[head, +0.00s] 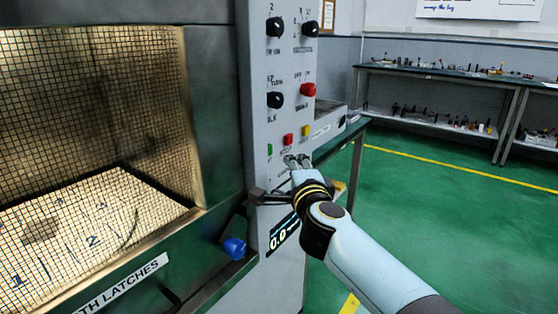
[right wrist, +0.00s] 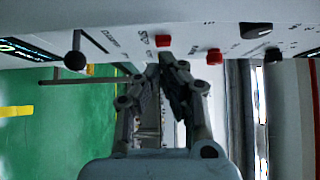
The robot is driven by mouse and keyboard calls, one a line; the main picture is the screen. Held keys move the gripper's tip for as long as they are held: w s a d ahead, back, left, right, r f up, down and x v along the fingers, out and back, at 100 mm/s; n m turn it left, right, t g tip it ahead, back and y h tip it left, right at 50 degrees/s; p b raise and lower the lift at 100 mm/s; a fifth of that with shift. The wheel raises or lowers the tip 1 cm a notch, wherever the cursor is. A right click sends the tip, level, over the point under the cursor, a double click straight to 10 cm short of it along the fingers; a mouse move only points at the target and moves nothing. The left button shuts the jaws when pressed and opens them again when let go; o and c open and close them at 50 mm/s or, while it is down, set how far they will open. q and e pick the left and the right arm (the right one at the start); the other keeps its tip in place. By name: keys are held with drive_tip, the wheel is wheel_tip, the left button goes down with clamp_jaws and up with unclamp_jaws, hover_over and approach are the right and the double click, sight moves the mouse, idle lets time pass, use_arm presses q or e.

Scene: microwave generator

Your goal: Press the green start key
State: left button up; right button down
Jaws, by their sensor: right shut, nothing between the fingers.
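The small green start key (head: 269,150) sits on the grey control panel (head: 259,120), at the left end of a slanting row with a red key (head: 288,140) and a yellow key (head: 306,131). My right gripper (head: 297,161) is shut and empty. In the head view its fingertips are in front of the panel, below the red key and to the right of the green one. In the right wrist view the fingertips (right wrist: 166,58) are close to the panel, just below a red button (right wrist: 163,40). I cannot make out the green key there. My left gripper is not in view.
Black knobs (head: 275,100) and a red knob (head: 308,90) stick out higher on the panel. A dark lever (head: 262,196) and a lit display (head: 284,232) are below. Left is the mesh-fronted chamber (head: 90,120) with a blue latch knob (head: 234,248). Green floor (head: 440,220) is clear at right.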

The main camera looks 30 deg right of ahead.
drive_tip(key=w, duration=0.2)
drive_tip(key=w+a+b, duration=0.1)
drive_tip(key=w, duration=0.1)
drive_tip(key=shift+w, duration=0.3)
drive_tip(key=shift+a, duration=0.1)
